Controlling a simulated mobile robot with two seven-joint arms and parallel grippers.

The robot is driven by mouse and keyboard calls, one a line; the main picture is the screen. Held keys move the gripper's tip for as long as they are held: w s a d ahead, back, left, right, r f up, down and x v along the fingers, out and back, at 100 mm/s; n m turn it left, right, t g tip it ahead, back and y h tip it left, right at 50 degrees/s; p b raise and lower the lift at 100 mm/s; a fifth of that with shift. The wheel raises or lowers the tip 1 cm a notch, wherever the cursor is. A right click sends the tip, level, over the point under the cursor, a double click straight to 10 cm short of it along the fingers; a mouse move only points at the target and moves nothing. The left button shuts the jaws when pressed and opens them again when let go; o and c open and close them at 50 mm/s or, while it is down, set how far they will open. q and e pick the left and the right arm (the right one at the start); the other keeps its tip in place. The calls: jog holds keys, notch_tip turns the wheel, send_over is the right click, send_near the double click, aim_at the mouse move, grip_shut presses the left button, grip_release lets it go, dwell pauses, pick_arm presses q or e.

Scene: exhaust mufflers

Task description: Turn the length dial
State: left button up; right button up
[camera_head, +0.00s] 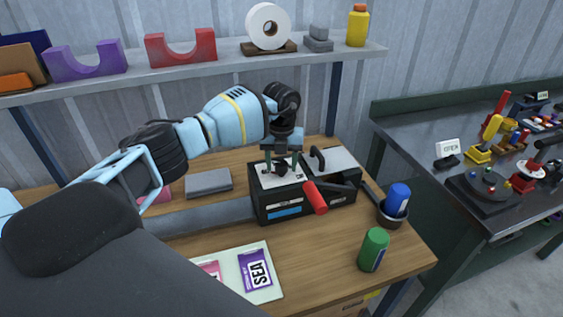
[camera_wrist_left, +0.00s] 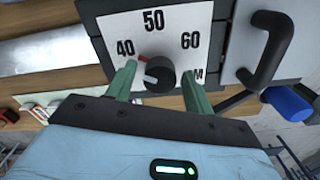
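The length dial (camera_wrist_left: 159,75) is a dark round knob on a white scale plate (camera_wrist_left: 170,30) reading 40, 50 and 60. A white line on the knob points left, and a red mark sits by the knob on the side of the 40. The plate is on top of a black machine (camera_head: 283,206) with a red handle (camera_head: 315,198). My left gripper (camera_head: 282,160) points down over the dial. In the left wrist view its two green fingers stand open on either side of the knob, with gaps visible between fingers and knob. My right gripper is not in view.
On the wooden bench are a green can (camera_head: 373,250), a blue can (camera_head: 396,200) in a dark holder, a pale sheet with packets (camera_head: 255,272) and a grey block (camera_head: 208,182). A black handle (camera_wrist_left: 268,50) rises beside the dial plate. A shelf (camera_head: 190,72) runs behind.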

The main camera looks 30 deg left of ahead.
aim_at(281, 163)
pick_arm(q)
jog(key=shift+o, duration=0.2)
jog(key=shift+r, duration=0.15)
notch_tip(281, 163, up, 8)
jog(key=shift+f, duration=0.25)
dwell(0.6)
